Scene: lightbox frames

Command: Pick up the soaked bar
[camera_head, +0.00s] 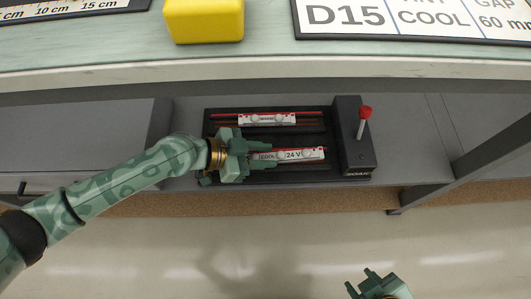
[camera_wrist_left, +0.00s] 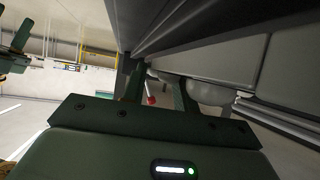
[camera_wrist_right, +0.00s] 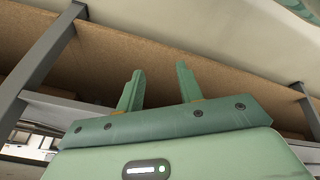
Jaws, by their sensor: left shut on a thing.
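A black rack (camera_head: 340,172) marked SOAK sits on the grey lower shelf and holds two light bars with red edges. The front bar (camera_head: 312,154) reads COOL and 24 V. The rear bar (camera_head: 268,119) has a small label that I cannot read. My left gripper (camera_head: 238,156) is shut on the front bar at its left end and hides that end. The bar still appears to lie in the rack. In the left wrist view the grip itself is dark and unclear. My right gripper (camera_head: 378,286) is open and empty, low in the head view; its parted fingers show in the right wrist view (camera_wrist_right: 158,88).
A lever with a red knob (camera_head: 365,112) stands on the rack's right end block. The upper shelf edge (camera_head: 270,72) runs above, bearing a yellow block (camera_head: 203,20), a ruler board (camera_head: 60,8) and a D15 COOL sign (camera_head: 410,20). A grey leg (camera_head: 470,160) stands at right.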

